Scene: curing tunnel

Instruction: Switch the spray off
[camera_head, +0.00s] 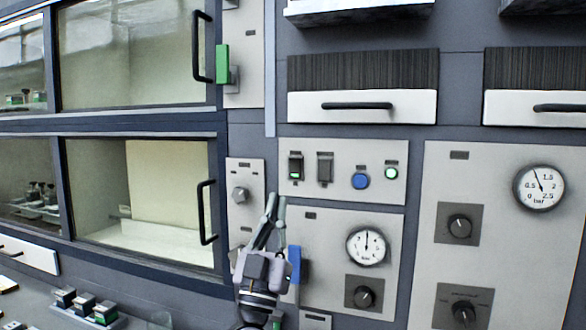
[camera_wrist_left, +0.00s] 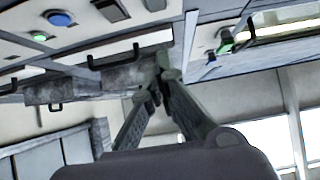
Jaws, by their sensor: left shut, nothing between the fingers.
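A control panel (camera_head: 340,197) in the head view carries two rocker switches, a blue button (camera_head: 360,181) and a green lamp (camera_head: 391,173) that looks lit. The labels are too small to read, so I cannot tell which control is the spray's. My left gripper (camera_head: 277,203) is shut and empty, pointing up just below and left of the left rocker switch, apparently apart from it. In the left wrist view its fingertips (camera_wrist_left: 161,68) meet, with the blue button (camera_wrist_left: 61,18) at upper left.
A blue handle (camera_head: 294,263) is partly hidden behind my left gripper. A knob (camera_head: 239,195) sits on the narrow plate to its left. A gauge (camera_head: 367,245) and dial are at lower right. Glazed doors with black handles (camera_head: 206,212) fill the left.

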